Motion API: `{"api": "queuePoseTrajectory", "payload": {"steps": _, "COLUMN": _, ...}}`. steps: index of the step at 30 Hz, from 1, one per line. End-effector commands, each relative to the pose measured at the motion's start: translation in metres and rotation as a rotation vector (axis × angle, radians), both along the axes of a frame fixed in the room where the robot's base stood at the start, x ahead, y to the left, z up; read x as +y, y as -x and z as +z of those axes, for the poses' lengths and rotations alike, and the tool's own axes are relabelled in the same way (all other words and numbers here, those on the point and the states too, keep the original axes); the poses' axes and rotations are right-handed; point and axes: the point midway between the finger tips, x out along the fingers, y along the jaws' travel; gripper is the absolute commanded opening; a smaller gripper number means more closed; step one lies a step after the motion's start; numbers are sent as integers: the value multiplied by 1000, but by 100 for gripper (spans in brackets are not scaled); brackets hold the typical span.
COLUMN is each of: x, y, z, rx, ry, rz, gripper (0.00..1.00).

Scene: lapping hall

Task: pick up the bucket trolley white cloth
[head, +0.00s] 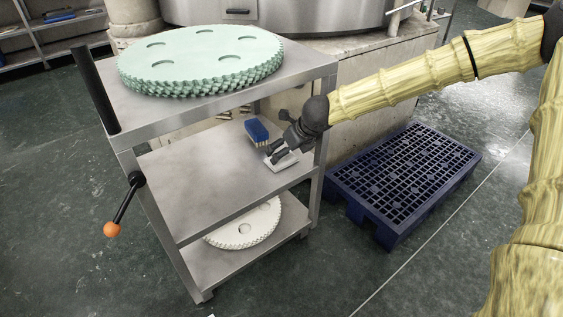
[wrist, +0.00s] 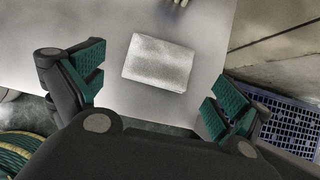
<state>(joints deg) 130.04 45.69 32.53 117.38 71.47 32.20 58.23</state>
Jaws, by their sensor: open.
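The white cloth (wrist: 158,63) lies flat as a small folded rectangle on the trolley's middle shelf, in the upper middle of the wrist view. In the head view the cloth (head: 284,162) shows partly, under and beside my gripper. My gripper (head: 273,155) reaches in over the middle shelf from the right. In the wrist view my gripper (wrist: 155,98) is open and empty, with its green-padded fingers wide apart. The cloth lies ahead of the gap between them. I cannot tell the exact height of the fingertips above the shelf.
The metal trolley (head: 215,205) has a stack of pale green toothed discs (head: 200,60) on top and a white toothed disc (head: 243,225) below. A blue brush (head: 257,130) stands behind the cloth. A blue pallet (head: 402,180) lies right.

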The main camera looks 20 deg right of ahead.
Motion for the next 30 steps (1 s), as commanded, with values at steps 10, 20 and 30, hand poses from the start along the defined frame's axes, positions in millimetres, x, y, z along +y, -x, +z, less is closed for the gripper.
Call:
{"api": "queuePoseTrajectory", "payload": {"steps": 10, "x": 2, "y": -14, "z": -29, "rx": 0, "ry": 2, "rz": 0, "gripper": 100}}
{"api": "queuePoseTrajectory", "payload": {"steps": 20, "x": 6, "y": -26, "z": -44, "rx": 0, "ry": 1, "rz": 0, "gripper": 100}}
{"api": "queuePoseTrajectory", "payload": {"steps": 30, "x": 6, "y": -26, "z": -43, "rx": 0, "ry": 1, "rz": 1, "gripper": 67}}
